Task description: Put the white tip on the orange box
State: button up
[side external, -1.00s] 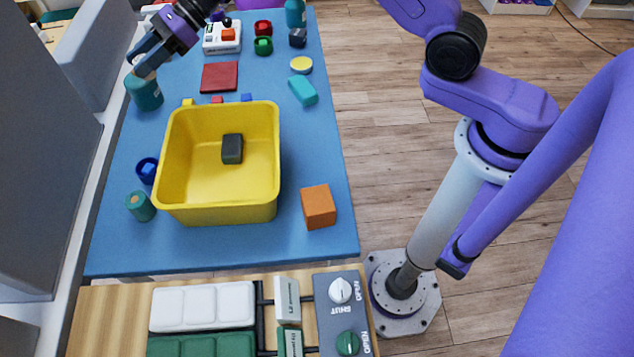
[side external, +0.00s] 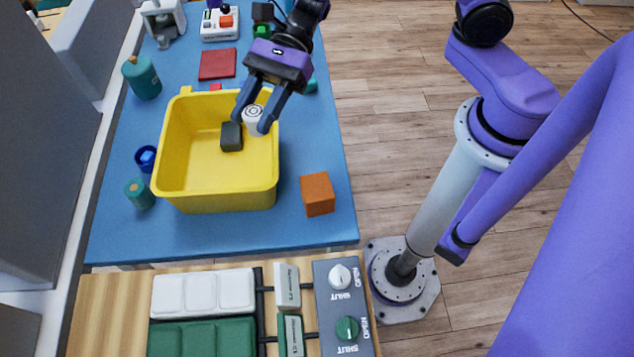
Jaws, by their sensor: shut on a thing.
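My gripper (side external: 255,118) is shut on the white tip (side external: 253,117), a small pale cylinder with ring marks on its top. It holds the tip in the air, seen against the right wall of the yellow bin. The orange box (side external: 318,195) is a plain cube on the blue table, right of the bin and nearer the camera. My gripper is apart from the orange box, up and to its left in the picture. Nothing is seen on top of the box.
The yellow bin (side external: 215,198) stands mid-table with a dark block (side external: 231,137) inside. Teal and blue cylinders stand left of it. A red square (side external: 217,64) and a white control box (side external: 219,25) lie beyond. A wooden panel (side external: 110,310) with knobs is nearest. Blue table surface around the orange box is clear.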

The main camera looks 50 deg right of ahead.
jog(key=n+g, duration=0.1)
jog(key=g, duration=0.1)
send_over(318, 185)
jog(key=shift+f, duration=6.35)
jog(key=shift+f, duration=0.15)
jog(key=o, duration=1.1)
jog(key=shift+h, duration=0.3)
